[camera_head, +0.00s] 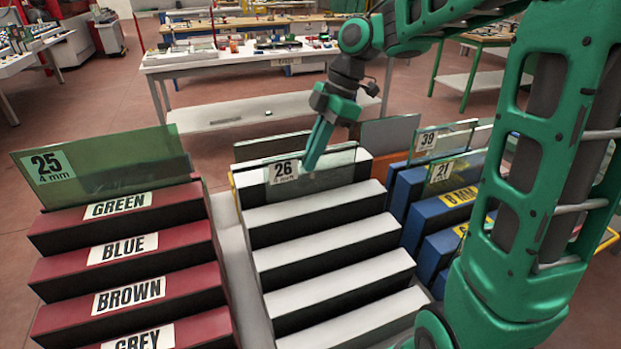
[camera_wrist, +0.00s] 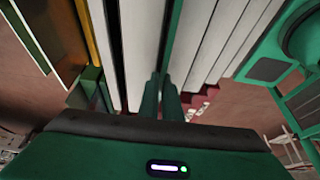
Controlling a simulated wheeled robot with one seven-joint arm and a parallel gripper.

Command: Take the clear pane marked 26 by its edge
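The clear pane marked 26 (camera_head: 340,168) stands upright near the back of the white slotted rack (camera_head: 325,242), with its label at the left of its face. My gripper (camera_head: 311,165) points down at the pane's top edge, right of the label. In the wrist view, my fingers (camera_wrist: 162,90) are close together, one on each side of the pane's thin green edge (camera_wrist: 173,40). They look shut on it. The fingertips' contact with the glass is partly hidden.
A green pane marked 25 (camera_head: 110,165) stands in the red rack (camera_head: 135,250) at left. Panes marked 39 (camera_head: 455,138) and 21 (camera_head: 461,168) stand in the blue rack (camera_head: 430,215) at right.

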